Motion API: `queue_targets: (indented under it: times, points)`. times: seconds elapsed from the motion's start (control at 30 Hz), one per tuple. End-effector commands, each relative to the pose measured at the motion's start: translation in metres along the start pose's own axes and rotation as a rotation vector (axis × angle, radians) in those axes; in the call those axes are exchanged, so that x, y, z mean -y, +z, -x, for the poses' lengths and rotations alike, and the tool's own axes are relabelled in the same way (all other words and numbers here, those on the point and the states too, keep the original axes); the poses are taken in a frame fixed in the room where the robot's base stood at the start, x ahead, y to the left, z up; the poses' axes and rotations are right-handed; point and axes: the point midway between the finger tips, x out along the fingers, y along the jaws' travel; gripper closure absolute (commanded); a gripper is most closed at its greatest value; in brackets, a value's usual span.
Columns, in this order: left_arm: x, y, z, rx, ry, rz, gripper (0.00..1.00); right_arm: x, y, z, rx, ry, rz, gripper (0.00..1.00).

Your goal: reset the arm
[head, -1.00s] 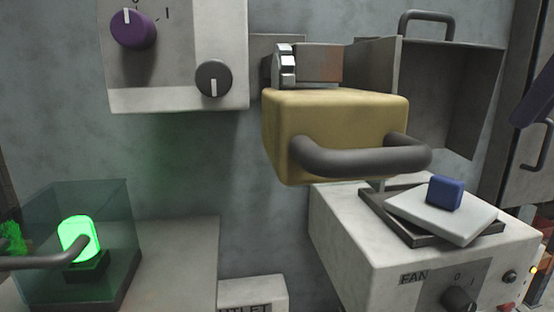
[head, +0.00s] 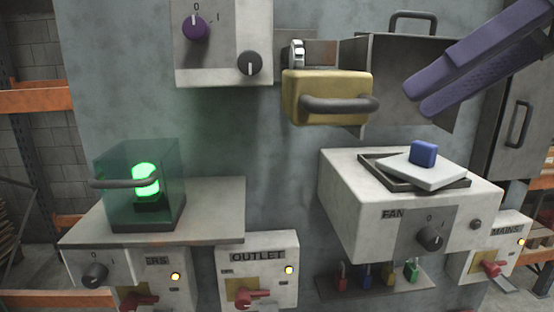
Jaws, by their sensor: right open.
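My right gripper (head: 432,92) comes in from the upper right, with two long purple fingers. Its fingers are apart and hold nothing. They are in front of the open grey box (head: 372,50) on the wall, right of the yellow block with a dark handle (head: 318,88). No contact with the box or the block can be made out. My left gripper is not in view.
A white FAN box (head: 350,205) below carries a tilted white plate (head: 425,172) with a blue cube (head: 423,152). At left, a glass case (head: 110,175) holds a glowing green lamp (head: 146,180). A knob panel (head: 222,52), an OUTLET box (head: 230,290) and several coloured padlocks (head: 365,276) also show.

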Motion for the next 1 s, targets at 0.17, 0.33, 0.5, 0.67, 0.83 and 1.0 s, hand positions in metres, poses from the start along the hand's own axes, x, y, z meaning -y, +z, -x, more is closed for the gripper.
queue_targets:
  times: [0.17, 0.33, 0.5, 0.67, 0.83, 1.0]
  points:
    - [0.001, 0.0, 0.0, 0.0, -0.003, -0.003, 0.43, -0.04, 0.019, -0.013, 0.229, 0.226, -0.127, 0.43]
    - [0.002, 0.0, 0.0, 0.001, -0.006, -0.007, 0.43, -0.058, 0.051, 0.004, 0.588, 0.453, -0.445, 0.43]
    - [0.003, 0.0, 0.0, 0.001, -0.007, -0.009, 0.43, -0.004, 0.054, 0.034, 0.96, 0.496, -0.938, 0.43]
    - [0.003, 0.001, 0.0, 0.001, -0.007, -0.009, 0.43, 0.079, -0.014, 0.044, 1.231, 0.281, -1.463, 0.43]
    - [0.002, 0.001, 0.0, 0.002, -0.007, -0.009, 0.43, 0.126, -0.132, 0.043, 1.356, -0.137, -1.89, 0.43]
    - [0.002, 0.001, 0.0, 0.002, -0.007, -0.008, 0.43, 0.127, -0.224, 0.048, 1.359, -0.51, -2.104, 0.43]
